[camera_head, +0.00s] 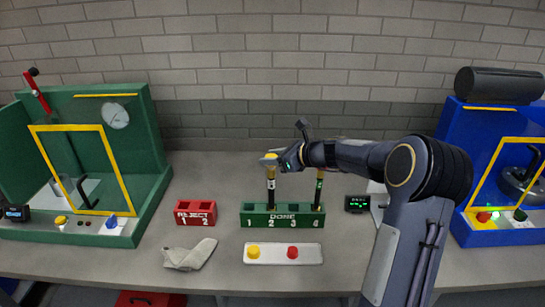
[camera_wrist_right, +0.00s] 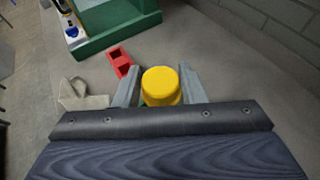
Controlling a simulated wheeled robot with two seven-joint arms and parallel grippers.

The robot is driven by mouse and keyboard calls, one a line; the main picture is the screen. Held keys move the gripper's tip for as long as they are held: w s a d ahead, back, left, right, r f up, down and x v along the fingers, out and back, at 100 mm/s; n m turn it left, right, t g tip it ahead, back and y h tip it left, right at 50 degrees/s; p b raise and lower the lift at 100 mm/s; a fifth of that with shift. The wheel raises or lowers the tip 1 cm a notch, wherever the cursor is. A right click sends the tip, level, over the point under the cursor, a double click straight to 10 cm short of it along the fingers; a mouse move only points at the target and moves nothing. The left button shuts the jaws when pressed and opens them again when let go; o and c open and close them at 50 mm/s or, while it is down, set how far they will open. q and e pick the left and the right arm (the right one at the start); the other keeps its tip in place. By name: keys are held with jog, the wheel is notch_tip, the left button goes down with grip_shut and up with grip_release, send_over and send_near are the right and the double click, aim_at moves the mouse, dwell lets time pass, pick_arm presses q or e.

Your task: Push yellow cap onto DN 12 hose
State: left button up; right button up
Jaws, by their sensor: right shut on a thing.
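A yellow cap (camera_wrist_right: 162,84) sits between the two fingers of my right gripper (camera_head: 271,160), which is shut on it. In the head view the cap's top shows just above the fingers. A black hose (camera_head: 271,186) with a brass-coloured upper end stands upright in the slot marked 2 of the green DONE rack (camera_head: 256,219). The cap and fingers are at the hose's top end; how far the cap is on is hidden by the fingers. Which hose is DN 12 cannot be read. My left gripper is not in view.
Another hose (camera_head: 318,192) stands at the rack's right end. A white tray (camera_head: 272,261) in front holds a yellow and a red button-like piece. A red REJECT block (camera_head: 195,212) and a pale cloth (camera_head: 190,255) lie left. Green (camera_head: 150,160) and blue (camera_head: 455,140) stations flank the table.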

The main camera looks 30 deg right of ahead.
jog(key=shift+f+b, duration=0.35)
jog(key=shift+f, duration=0.2)
jog(key=shift+r, duration=0.1)
jog(key=o, duration=1)
jog(key=b+v, duration=0.1)
jog(key=v, duration=0.6)
jog(key=shift+s+d+b, duration=0.15)
jog(key=shift+s+b, duration=0.15)
jog(key=shift+b, duration=0.05)
jog(key=shift+r, duration=0.15)
